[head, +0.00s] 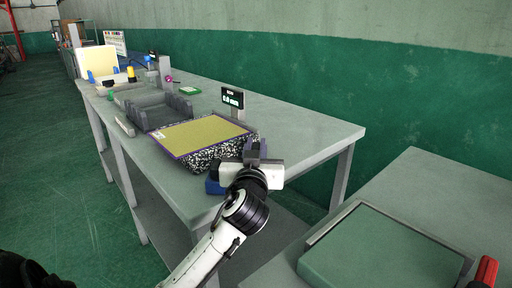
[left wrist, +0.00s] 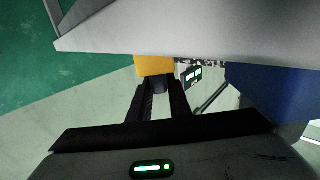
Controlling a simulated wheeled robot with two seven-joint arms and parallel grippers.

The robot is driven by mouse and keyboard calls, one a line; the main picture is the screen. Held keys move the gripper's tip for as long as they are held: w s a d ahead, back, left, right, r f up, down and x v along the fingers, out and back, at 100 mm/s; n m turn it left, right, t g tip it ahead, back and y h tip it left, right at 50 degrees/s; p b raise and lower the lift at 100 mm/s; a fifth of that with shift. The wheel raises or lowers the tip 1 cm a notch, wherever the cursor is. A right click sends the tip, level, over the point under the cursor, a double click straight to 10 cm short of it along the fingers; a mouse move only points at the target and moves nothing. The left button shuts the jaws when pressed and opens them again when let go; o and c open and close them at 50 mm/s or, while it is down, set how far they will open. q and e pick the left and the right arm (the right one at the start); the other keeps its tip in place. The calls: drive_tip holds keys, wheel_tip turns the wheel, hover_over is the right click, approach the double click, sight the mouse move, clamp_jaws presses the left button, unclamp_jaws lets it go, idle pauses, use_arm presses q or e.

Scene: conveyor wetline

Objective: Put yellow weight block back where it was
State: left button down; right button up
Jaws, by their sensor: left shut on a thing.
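The yellow weight block (left wrist: 155,66) shows at the fingertips of my left gripper (left wrist: 158,84) in the left wrist view. The gripper is shut on it; its upper part is cut off by a pale grey surface in front. In the head view my left gripper (head: 254,158) is at the near end of the long grey table, beside a speckled block with a yellow top (head: 205,135). The yellow weight block is hidden there behind the gripper. My right gripper is not in view.
A display (head: 232,98) stands behind the speckled block and also shows in the left wrist view (left wrist: 191,75). A blue object (head: 214,186) lies by the gripper. Grey racks (head: 165,108) stand farther back. A green-topped tray (head: 380,255) is on the right table. Table right of the display is clear.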

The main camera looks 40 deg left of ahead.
use_arm(q)
drive_tip(key=c, duration=1.6)
unclamp_jaws()
drive_tip(key=shift+c, duration=0.2)
drive_tip(key=shift+s+d+r, duration=0.1)
drive_tip(key=v, duration=0.7)
drive_tip(key=shift+d, duration=0.1)
